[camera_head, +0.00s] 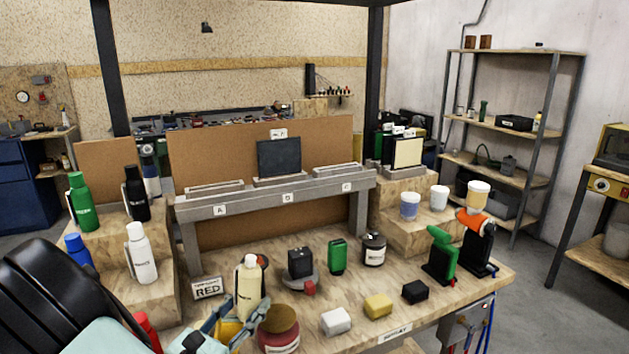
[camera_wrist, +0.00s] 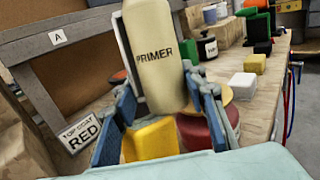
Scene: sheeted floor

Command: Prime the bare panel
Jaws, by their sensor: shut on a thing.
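My gripper (camera_head: 241,309) is shut on a cream bottle marked PRIMER (camera_head: 248,280), which stands roughly upright between the fingers. In the wrist view the primer bottle (camera_wrist: 158,52) fills the middle, between the blue fingers; I cannot tell whether its base touches the bench. A dark grey panel (camera_head: 279,158) stands on the grey rack (camera_head: 275,200), above mark B. The rack's places A and C show only low holders. A cream panel (camera_head: 408,152) stands on the wooden step at the right. Which panel is bare is not marked legibly.
A TOP COAT RED sign (camera_head: 207,287) stands left of the bottle. A dark red round tin (camera_head: 278,325), white block (camera_head: 336,321), yellow block (camera_head: 377,306) and black block (camera_head: 415,292) lie to its right. Green, black and white bottles stand on the left steps.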

